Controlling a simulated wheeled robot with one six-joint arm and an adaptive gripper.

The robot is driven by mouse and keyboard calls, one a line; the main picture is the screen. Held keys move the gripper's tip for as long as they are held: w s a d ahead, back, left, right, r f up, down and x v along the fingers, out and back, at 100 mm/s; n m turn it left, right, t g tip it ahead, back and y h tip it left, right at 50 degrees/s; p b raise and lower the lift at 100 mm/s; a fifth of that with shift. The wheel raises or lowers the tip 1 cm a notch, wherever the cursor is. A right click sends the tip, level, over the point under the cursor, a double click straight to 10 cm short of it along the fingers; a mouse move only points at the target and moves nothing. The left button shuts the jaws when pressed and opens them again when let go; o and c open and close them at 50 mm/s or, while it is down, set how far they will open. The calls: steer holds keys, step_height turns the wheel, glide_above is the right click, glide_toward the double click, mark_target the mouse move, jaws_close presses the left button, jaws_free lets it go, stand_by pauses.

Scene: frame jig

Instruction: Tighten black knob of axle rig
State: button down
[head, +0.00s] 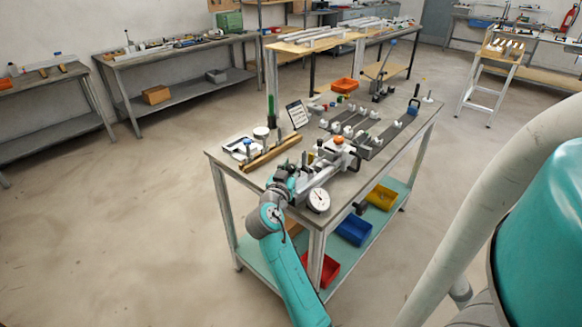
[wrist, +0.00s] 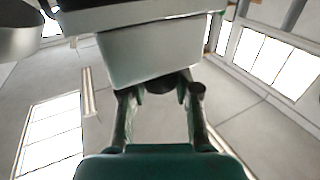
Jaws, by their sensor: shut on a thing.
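The axle rig (head: 322,178) is a light grey fixture at the near edge of the workbench, with an orange part on top and a round white dial (head: 318,200) at its front. My gripper (head: 284,184) is at the near end of the rig. In the wrist view the pale body of the rig (wrist: 160,55) fills the upper middle. Below it my gripper (wrist: 158,92) is shut on the black knob (wrist: 159,87), which shows dark between the fingertips. The fingers hide part of the knob. In the head view I cannot make out the knob.
The workbench (head: 225,165) also carries a wooden bar (head: 271,154), a small tablet (head: 297,115), an orange bin (head: 345,85) and rails with white blocks (head: 362,127). Blue (head: 353,230), yellow and red bins stand on the lower shelf. The floor to the left is clear.

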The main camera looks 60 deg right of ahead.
steer(key=shift+m+g, duration=0.3)
steer(key=shift+g, duration=0.2)
steer(key=c, duration=0.8)
jaws_free()
steer(key=s+a, duration=0.2)
steer(key=a, duration=1)
steer(key=shift+f, duration=0.15)
